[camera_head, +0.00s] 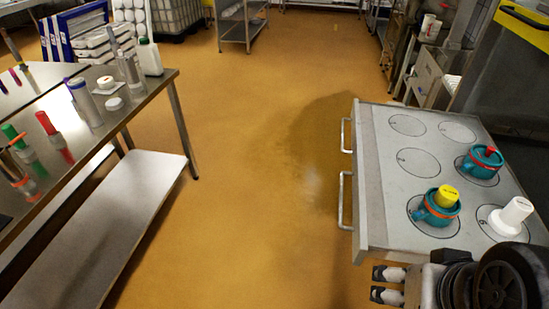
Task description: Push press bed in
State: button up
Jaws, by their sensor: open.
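The press bed (380,205) is a grey flat plate at the right, marked with several circles. Two metal bar handles stick out from its left edge, one near (342,200) and one far (346,135). On it stand a teal mould with a red top (482,161), a teal mould with a yellow top (436,206) and a white mould-like piece (511,216). My gripper (388,284) is at the bottom right, in front of the bed's near edge, with its fingers pointing left. It is open and empty, apart from the handles.
A steel table (150,100) with bottles and tubes stands at the left, above a lower shelf (110,225). The orange floor (260,170) between table and bed is clear. A dark machine with a yellow edge (525,14) stands behind the bed; racks line the back.

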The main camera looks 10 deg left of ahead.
aim_at(399, 153)
jog(key=i+l+u, duration=0.2)
jog(key=l, duration=0.15)
jog(key=i+l+u, duration=0.2)
jog(key=l, duration=0.15)
jog(key=i+l+u, duration=0.2)
jog(key=l, duration=0.15)
jog(key=l+u, duration=0.25)
jog(key=l, duration=0.15)
